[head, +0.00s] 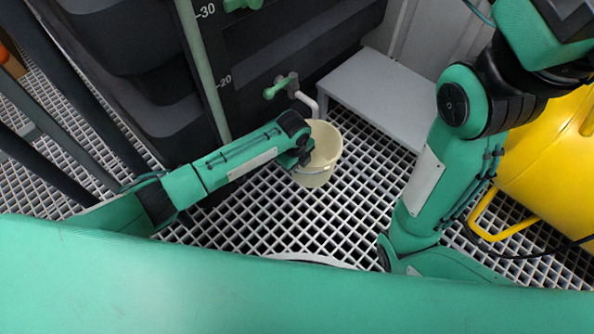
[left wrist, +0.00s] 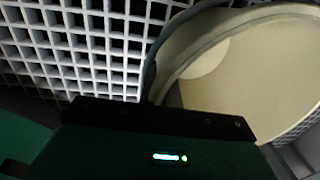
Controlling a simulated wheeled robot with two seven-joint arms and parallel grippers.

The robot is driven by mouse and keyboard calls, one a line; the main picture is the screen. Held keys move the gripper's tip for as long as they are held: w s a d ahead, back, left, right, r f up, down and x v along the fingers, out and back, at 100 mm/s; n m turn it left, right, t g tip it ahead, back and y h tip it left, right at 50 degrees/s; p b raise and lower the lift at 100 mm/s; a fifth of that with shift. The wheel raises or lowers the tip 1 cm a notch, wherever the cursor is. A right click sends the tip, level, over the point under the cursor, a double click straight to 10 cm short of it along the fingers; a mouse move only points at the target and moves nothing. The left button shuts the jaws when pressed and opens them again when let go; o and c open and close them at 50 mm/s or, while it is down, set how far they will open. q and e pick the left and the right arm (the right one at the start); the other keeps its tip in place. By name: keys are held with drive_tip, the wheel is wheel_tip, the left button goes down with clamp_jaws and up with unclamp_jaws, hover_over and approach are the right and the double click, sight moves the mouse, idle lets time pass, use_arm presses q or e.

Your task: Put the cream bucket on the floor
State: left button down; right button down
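The cream bucket (head: 322,170) is below the tap spout of the dark tank, its opening facing up. Its wire handle hangs at its front side. My left gripper (head: 302,150) is at the bucket's left rim and looks shut on it, though its fingertips are mostly hidden. The left wrist view shows the bucket's pale inside (left wrist: 245,75) and rim close by. The floor (head: 345,215) is a white grating. The bucket seems to be above it, but its height is hard to tell. My right arm comes down at the right; its gripper is out of sight.
A green-handled tap (head: 281,87) with a grey spout is just above the bucket. A grey step (head: 378,95) stands behind it to the right. A yellow container (head: 550,165) is at the far right. Bare grating lies in front of the bucket and to its right.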

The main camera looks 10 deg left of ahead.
use_arm(q)
wheel_tip(320, 180, down, 3)
drive_tip(key=shift+r+b, duration=0.1)
drive_tip(key=shift+b, duration=0.85)
drive_tip(key=shift+w+f+b, duration=0.2)
drive_tip(key=shift+b, duration=0.35)
drive_tip(key=shift+r, duration=0.1)
drive_tip(key=c, duration=1.6)
unclamp_jaws()
